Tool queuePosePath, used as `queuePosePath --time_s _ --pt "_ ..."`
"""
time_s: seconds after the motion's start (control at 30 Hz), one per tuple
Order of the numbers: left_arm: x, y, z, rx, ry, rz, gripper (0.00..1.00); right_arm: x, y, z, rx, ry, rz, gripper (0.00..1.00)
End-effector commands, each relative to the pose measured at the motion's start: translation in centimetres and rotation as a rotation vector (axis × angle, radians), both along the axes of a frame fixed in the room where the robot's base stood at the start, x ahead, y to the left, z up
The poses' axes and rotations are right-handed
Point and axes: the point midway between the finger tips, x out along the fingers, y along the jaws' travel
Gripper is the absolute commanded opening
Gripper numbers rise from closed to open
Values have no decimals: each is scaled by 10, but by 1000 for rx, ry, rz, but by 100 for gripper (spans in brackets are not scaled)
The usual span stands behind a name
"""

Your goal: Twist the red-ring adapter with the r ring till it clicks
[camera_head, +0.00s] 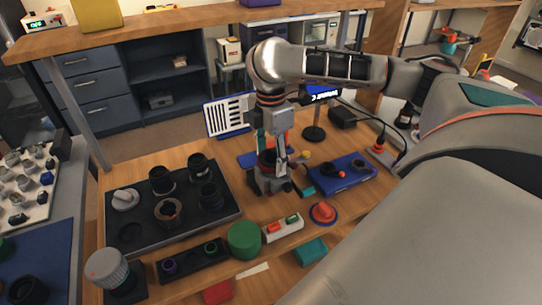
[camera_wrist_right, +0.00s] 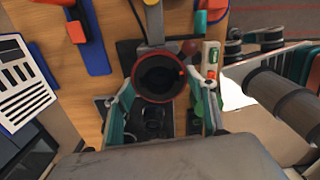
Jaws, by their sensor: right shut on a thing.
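The red-ring adapter (camera_wrist_right: 160,98) shows in the right wrist view as a dark round opening with a thin red rim. It sits between the two teal-sided fingers of my right gripper (camera_wrist_right: 162,88), which is shut on it. In the head view my right gripper (camera_head: 271,182) points down low over the wooden table, right of the black tray. A dark cylinder with a reddish edge shows there, partly hidden by the fingers. I cannot single out the r ring or read any letter on it. My left gripper is not in view.
A black tray (camera_head: 217,222) with several dark lens parts lies to the left. A green cylinder (camera_head: 244,240), a white block with red and green buttons (camera_head: 283,228) and a red knob (camera_head: 323,212) stand in front. A blue tray (camera_head: 346,184) lies to the right.

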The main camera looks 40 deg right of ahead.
Motion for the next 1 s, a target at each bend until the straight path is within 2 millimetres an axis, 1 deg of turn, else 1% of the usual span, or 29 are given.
queuePosePath --time_s 0.13,0.3,0.4,0.67,0.77,0.8,0.83,0.9,1.0 --pt "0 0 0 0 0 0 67 0 0 0 0 0 -16 33" --pt "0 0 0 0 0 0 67 1 0 0 1 -1 -165 33" --pt "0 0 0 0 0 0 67 1 0 0 1 -1 -219 33" --pt "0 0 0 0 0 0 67 1 0 0 1 0 -228 33" --pt "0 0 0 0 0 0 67 1 0 0 0 0 -264 33" --pt "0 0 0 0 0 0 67 1 -1 0 0 0 -288 29" --pt "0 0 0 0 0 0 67 1 -1 0 0 0 -307 29" --pt "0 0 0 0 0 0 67 1 -1 0 0 1 -325 20" --pt "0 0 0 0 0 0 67 1 -1 0 0 1 -323 20"
